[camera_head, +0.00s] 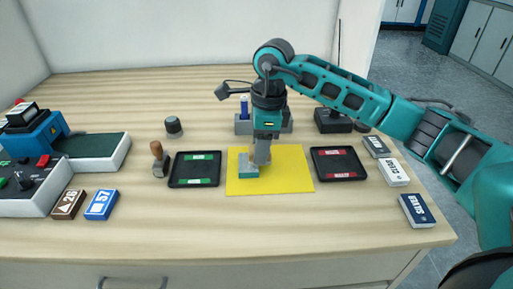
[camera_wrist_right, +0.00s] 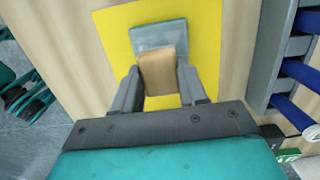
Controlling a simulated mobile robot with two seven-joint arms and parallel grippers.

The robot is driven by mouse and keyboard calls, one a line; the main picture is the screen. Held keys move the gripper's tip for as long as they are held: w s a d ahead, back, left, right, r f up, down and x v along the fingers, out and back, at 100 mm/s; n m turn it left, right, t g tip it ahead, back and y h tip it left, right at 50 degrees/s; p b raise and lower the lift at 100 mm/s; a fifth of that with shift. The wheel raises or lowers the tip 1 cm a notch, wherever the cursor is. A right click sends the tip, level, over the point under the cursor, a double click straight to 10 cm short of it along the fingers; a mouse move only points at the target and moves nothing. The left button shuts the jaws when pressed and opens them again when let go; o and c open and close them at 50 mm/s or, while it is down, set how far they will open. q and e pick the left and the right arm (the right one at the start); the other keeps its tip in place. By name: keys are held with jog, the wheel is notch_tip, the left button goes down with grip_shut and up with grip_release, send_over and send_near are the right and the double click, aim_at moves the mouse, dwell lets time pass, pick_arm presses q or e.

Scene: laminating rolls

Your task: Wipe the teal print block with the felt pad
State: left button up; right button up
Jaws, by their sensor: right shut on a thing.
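The teal print block (camera_head: 248,172) lies on a yellow mat (camera_head: 290,178) at the middle of the table. It has teal sides and a greyish top face. My right gripper (camera_head: 259,161) points down at the block from above. In the right wrist view its fingers (camera_wrist_right: 158,88) are shut on a tan block-shaped piece, which I take as the felt pad (camera_wrist_right: 158,72). The pad overlaps the near part of the print block (camera_wrist_right: 158,35); whether it touches the top face is hard to tell. My left gripper is out of view.
Black trays with green (camera_head: 195,170) and red (camera_head: 338,164) labels flank the mat. A wooden-handled stamp (camera_head: 159,157) stands left of the green-labelled tray. A grey holder (camera_head: 243,125) is behind my gripper. Labelled boxes lie right; a machine (camera_head: 35,135) stands left. The front table strip is clear.

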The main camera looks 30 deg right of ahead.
jog(key=r, duration=0.1)
jog(key=r+p, duration=0.1)
jog(key=r, duration=0.1)
jog(key=shift+w+a+r, duration=0.2)
jog(key=shift+r, duration=0.1)
jog(key=shift+r+p, duration=1.3)
jog(key=shift+r, duration=0.55)
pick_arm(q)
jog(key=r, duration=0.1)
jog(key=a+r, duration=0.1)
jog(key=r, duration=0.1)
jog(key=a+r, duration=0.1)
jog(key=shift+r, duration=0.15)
